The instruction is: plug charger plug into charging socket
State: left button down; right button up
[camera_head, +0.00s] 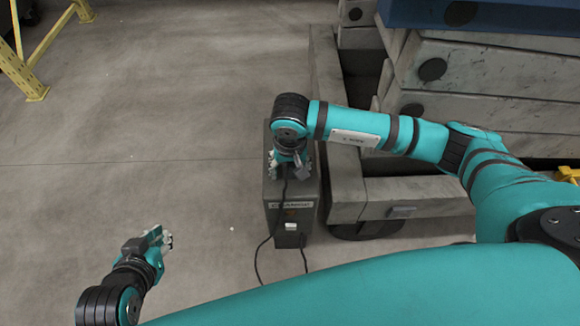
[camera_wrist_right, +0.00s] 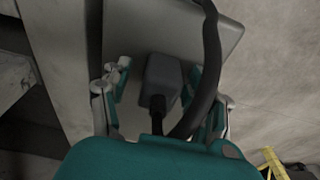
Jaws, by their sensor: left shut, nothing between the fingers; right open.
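A dark grey charger box (camera_head: 307,209) with a "CHARGE" label stands on the floor in the head view. The charger plug (camera_wrist_right: 163,80), a dark grey block with a black cable, is in the wrist view against the box's grey surface. My right gripper (camera_head: 288,172) is over the top of the box. In the wrist view my right gripper (camera_wrist_right: 160,88) is open, with a finger on each side of the plug. My left gripper (camera_head: 165,239) is shut and empty, left of the box. I cannot clearly make out the charging socket.
A black cable (camera_head: 268,239) hangs down the box's front. A small white piece (camera_head: 291,226) shows low on that front. A grey wheeled structure (camera_head: 420,190) stands close on the right. Open concrete floor (camera_head: 140,130) lies to the left, with a yellow frame (camera_head: 38,92) far back.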

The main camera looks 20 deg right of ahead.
aim_at(293, 164)
jog(key=c, duration=1.2)
jog(key=shift+o, duration=0.2)
jog(key=shift+r, duration=0.1)
